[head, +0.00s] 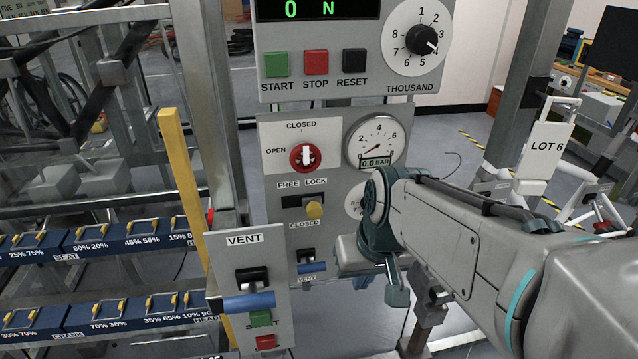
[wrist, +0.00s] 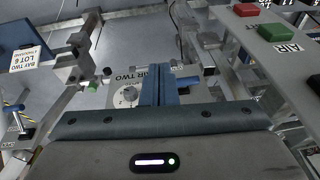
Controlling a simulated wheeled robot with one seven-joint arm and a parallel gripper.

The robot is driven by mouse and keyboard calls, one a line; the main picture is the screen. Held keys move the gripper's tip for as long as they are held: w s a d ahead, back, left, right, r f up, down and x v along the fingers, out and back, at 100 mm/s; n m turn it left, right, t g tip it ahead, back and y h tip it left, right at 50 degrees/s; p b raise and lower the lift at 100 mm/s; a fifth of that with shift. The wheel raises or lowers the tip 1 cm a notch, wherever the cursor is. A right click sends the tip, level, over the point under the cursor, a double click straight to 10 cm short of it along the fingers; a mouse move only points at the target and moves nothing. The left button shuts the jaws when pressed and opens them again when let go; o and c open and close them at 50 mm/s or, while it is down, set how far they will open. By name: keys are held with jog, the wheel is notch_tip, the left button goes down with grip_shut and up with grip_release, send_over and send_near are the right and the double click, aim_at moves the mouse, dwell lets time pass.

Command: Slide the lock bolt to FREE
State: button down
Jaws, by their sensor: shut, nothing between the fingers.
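The lock bolt shows in the head view as a yellow knob (head: 315,210) at the right end of a dark horizontal slot (head: 293,201). FREE LOCK is printed above the slot and CLOSED below it. My gripper shows in the wrist view (wrist: 157,72), its two blue fingers together with nothing between them. In the head view my arm's end is right of and below the knob, apart from it; the fingertips are not clear there. The lock bolt cannot be made out in the wrist view.
A red rotary switch (head: 306,157) and a pressure gauge (head: 376,142) reading 0.0 bar sit above the slot. A blue VENT handle (head: 311,267) is below. Another VENT box (head: 247,240) stands in front at left, beside a yellow post (head: 181,165).

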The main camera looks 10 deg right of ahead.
aim_at(313, 207)
jog(key=w+d+r+y, duration=0.2)
jog(key=w+d+r, duration=0.2)
jog(key=w, duration=0.3)
jog(key=w+d+r+n+t+y+p, duration=0.1)
jog(key=w+d+r+y, duration=0.1)
jog(key=w+d+r, duration=0.2)
jog(key=w+r, duration=0.2)
jog(key=w, duration=0.2)
jog(key=shift+w+r+t, duration=0.2)
jog(key=shift+w+t, duration=0.05)
jog(key=shift+t, duration=0.05)
jog(key=w+a+f, duration=0.1)
jog(key=a+f, duration=0.1)
jog(key=f, duration=0.1)
jog(key=w+a+f+p, duration=0.1)
jog(key=a+f, duration=0.2)
jog(key=w+a+f+p, duration=0.1)
jog(key=a+f, duration=0.2)
jog(key=shift+w+a+f, duration=0.1)
jog(key=shift+w+a, duration=0.05)
jog(key=shift+w, duration=0.05)
